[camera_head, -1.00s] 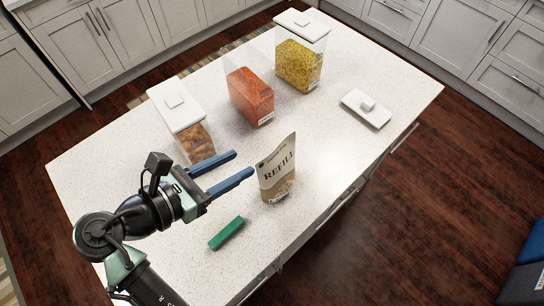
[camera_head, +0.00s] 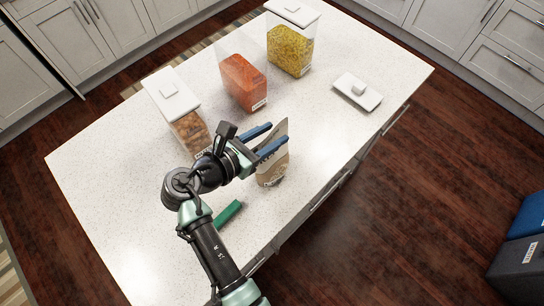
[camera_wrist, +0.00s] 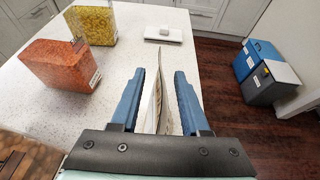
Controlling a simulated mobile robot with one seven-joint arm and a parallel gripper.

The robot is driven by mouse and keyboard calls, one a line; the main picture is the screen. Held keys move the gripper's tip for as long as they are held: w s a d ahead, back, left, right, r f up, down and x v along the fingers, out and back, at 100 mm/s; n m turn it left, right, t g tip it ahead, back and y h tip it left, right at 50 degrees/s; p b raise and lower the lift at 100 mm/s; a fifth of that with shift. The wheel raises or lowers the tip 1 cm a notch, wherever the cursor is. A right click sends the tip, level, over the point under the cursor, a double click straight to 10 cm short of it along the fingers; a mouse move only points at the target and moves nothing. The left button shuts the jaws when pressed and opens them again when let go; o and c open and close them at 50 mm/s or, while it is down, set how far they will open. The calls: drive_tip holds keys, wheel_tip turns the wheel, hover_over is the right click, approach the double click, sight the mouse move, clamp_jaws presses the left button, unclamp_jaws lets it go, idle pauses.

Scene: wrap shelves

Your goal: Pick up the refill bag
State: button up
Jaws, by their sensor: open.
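The refill bag (camera_head: 272,170) is a beige pouch standing upright on the counter near its front right edge. In the wrist view the bag (camera_wrist: 156,105) shows edge-on between the two blue fingers. My gripper (camera_head: 270,139) is open, with a finger on either side of the bag's upper part. In the wrist view my gripper (camera_wrist: 158,88) shows a gap between each finger and the bag. The bag's printed front is partly hidden by my gripper in the head view.
A green clip-like bar (camera_head: 228,213) lies beside my arm. Clear containers hold brown (camera_head: 190,132), orange (camera_head: 243,83) and yellow (camera_head: 289,50) food. A loose white lid (camera_head: 358,92) lies at right. Bins (camera_wrist: 262,75) stand on the floor beyond the counter.

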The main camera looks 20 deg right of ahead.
clamp_jaws()
idle(1.4)
